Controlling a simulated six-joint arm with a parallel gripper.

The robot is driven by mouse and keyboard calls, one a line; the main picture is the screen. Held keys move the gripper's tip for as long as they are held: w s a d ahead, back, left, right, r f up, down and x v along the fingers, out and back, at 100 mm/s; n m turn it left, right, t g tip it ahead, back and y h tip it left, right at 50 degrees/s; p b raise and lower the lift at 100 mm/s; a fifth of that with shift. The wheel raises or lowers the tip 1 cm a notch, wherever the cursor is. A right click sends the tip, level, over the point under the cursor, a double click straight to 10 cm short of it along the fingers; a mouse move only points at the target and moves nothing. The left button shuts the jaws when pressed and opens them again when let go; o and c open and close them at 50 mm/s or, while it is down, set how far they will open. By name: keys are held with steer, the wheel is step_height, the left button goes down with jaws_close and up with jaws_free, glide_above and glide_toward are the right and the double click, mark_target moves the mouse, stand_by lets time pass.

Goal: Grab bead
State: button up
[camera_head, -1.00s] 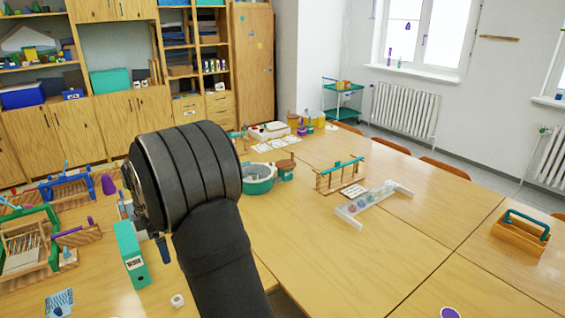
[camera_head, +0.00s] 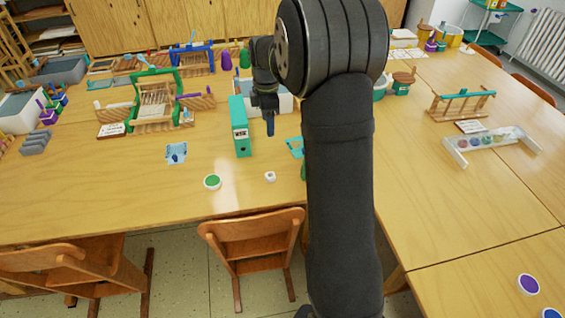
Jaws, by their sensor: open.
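A small white block with a dark mark on it (camera_head: 270,176), which looks like the bead, lies on the wooden table (camera_head: 110,190) near its front edge. My gripper (camera_head: 270,128) hangs above the table, pointing down, a little beyond the white block in the picture and apart from it. It looks empty; its fingers are small and dark, so the gap between them is hard to see. My own arm covers part of the table just to the right.
A teal binder (camera_head: 239,127) stands upright just left of my gripper. A green round lid or pot (camera_head: 212,182) and a blue card (camera_head: 176,153) lie to the left. Wooden looms (camera_head: 155,100) stand farther back. A chair (camera_head: 252,240) is at the front edge.

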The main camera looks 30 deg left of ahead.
steer(key=n, duration=0.2)
glide_above(270, 172)
steer(key=f, duration=1.6)
steer(key=shift+s+d+f, duration=0.3)
steer(key=shift+d+f, duration=0.05)
steer(key=shift+s+f, duration=0.2)
steer(key=shift+f, duration=2.8)
steer(key=c, duration=1.1)
